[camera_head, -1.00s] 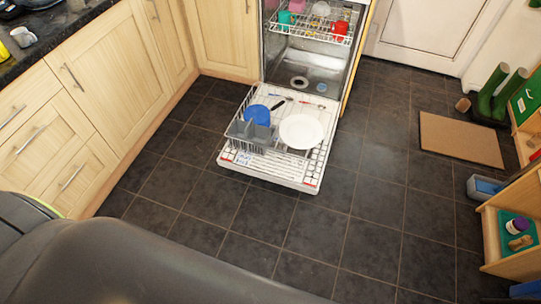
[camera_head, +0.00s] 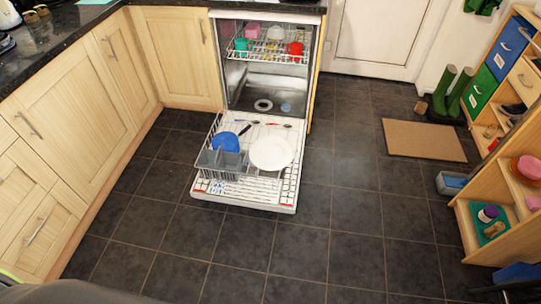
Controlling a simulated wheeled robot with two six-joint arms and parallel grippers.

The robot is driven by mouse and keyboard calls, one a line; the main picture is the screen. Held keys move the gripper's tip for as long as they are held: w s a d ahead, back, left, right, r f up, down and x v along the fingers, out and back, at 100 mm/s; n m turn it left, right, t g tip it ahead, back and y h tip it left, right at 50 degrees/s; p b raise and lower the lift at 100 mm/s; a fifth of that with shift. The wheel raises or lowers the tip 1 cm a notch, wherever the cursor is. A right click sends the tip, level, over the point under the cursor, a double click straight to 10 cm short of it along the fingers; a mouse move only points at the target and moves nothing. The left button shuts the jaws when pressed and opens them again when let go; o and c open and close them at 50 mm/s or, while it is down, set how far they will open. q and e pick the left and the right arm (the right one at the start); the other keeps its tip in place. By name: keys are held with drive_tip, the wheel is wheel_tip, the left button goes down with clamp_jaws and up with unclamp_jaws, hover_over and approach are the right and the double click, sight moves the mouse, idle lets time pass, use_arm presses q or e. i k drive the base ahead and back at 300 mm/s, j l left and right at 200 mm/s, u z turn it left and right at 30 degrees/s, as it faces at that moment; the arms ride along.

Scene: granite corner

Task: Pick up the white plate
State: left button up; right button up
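The white plate (camera_head: 271,153) stands in the lower rack of the open dishwasher, on the right part of the lowered door (camera_head: 283,206). It shows nearly face-on. A blue plate (camera_head: 226,141) is to its left, behind a grey cutlery basket (camera_head: 220,163). Neither of my grippers shows in the head view. Only a dark part of my own body shows at the bottom left edge.
The upper rack (camera_head: 268,54) holds a teal cup (camera_head: 242,45), a red cup (camera_head: 295,48) and other dishes. Dark tiled floor (camera_head: 300,255) is clear in front of the dishwasher. Cabinets (camera_head: 66,100) line the left. A doormat (camera_head: 423,140), green boots (camera_head: 446,92) and a shelf (camera_head: 500,190) are on the right.

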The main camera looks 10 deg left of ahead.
sight(270, 153)
drive_tip(key=i+l+z, duration=0.3)
drive_tip(key=i, duration=0.3)
drive_tip(key=i+z, duration=0.35)
drive_tip(key=i, duration=1.15)
drive_tip(key=i+l+u, duration=0.15)
drive_tip(key=i, duration=0.7)
drive_tip(key=i+l+u, duration=0.1)
drive_tip(key=i+u, duration=0.35)
drive_tip(key=i+l+u, duration=0.15)
drive_tip(key=u, duration=0.3)
drive_tip(key=i+l+u, duration=0.6)
drive_tip(key=l+u, duration=0.25)
drive_tip(key=j, duration=0.1)
